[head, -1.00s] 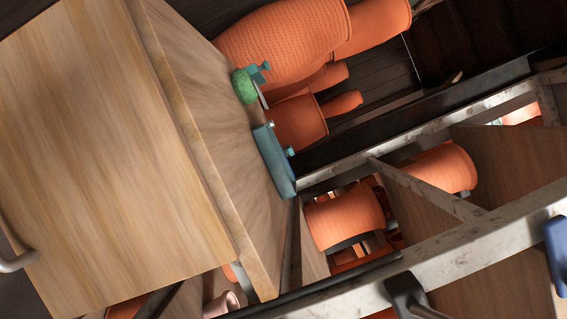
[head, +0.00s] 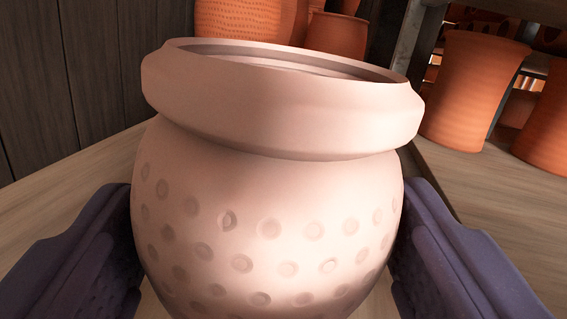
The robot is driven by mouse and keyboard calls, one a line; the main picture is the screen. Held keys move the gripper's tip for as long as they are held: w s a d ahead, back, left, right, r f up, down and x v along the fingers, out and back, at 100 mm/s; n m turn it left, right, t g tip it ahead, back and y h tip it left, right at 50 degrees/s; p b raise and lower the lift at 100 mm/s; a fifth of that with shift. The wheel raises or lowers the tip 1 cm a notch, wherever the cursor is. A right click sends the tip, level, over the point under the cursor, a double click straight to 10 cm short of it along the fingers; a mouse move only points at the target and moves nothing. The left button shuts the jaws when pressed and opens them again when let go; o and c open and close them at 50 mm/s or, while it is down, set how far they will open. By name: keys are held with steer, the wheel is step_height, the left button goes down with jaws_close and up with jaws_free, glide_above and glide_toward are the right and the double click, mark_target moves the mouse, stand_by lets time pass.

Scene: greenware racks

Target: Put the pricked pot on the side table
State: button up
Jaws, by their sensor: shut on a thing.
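A pale pinkish pot (head: 270,235) with a thick rim and rows of small round dimples fills the middle of the head view. It stands upright in the view. My gripper (head: 268,255) has a dark purple-blue finger on each side of the pot and is shut on its body. The pot's base is below the frame, so I cannot tell whether it touches a surface. A light wooden surface (head: 75,192) shows behind and beside the pot; I cannot tell for sure that it is the side table.
Orange pots (head: 337,36) stand behind the pale pot. At the right, a rack with a wooden shelf (head: 470,185) holds more orange pots (head: 468,92) close to my gripper's right finger. A dark plank wall (head: 60,75) is at the left. Bare wood shows at the left.

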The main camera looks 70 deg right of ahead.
steer(key=x, duration=0.4)
steer(key=shift+s+d+f+b, duration=0.15)
steer(key=shift+s+f+b, duration=0.1)
steer(key=shift+f+b, duration=0.1)
steer(key=shift+d+f+b, duration=0.15)
steer(key=shift+f+b, duration=0.25)
steer(key=shift+f, duration=0.5)
steer(key=shift+d+f+b, duration=0.1)
steer(key=shift+f+b, duration=0.3)
steer(key=shift+f, duration=0.45)
steer(key=shift+f, duration=0.15)
steer(key=o, duration=1.2)
steer(key=shift+o, duration=0.2)
steer(key=r+p+v, duration=0.1)
steer(key=p+v, duration=0.1)
steer(key=v, duration=1)
steer(key=shift+f+p, duration=0.35)
